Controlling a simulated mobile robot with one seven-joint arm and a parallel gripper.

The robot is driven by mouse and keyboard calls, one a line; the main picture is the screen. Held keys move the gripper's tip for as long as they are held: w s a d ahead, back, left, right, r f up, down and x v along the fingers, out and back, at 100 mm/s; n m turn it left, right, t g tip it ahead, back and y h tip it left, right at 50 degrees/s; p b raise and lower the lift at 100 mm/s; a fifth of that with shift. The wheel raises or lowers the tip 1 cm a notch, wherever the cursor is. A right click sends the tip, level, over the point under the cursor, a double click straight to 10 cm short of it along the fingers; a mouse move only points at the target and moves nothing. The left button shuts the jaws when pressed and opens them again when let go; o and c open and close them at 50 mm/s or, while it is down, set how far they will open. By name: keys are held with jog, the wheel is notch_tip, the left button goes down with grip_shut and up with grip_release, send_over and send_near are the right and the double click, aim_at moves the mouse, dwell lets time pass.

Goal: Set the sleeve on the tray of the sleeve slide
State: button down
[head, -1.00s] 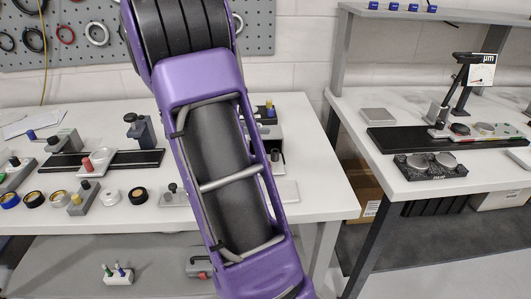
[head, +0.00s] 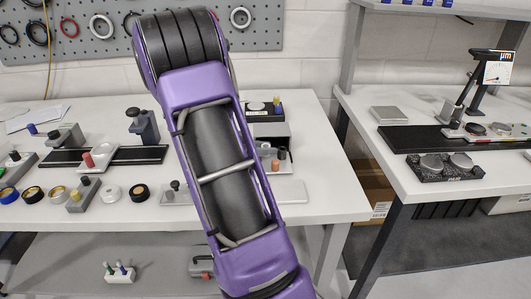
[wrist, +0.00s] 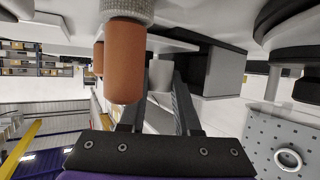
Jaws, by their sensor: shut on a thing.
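My gripper (wrist: 163,72) shows in the wrist view, with its two dark fingers reaching up from a black mount. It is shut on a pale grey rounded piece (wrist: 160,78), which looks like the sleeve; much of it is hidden. A copper-coloured cylinder (wrist: 124,62) with a knurled metal end stands close to the left finger; I cannot tell whether they touch. In the head view my purple arm hides the gripper and sleeve. Which fixture is the sleeve slide is unclear; a black rail fixture (head: 64,157) with a coral knob (head: 88,160) lies on the left bench.
A white and black box fixture (head: 268,125) and a pale flat plate (head: 288,191) sit just right of my arm. A right bench (head: 460,200) carries a gauge stand (head: 470,85). A gap separates the benches.

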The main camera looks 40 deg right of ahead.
jog(key=shift+f, duration=0.5)
jog(key=shift+f, duration=0.15)
jog(key=c, duration=0.6)
grip_release()
jog(key=p+v, duration=0.1)
jog(key=v, duration=0.6)
jog(key=shift+a+r, duration=0.3)
jog(key=shift+w, duration=0.1)
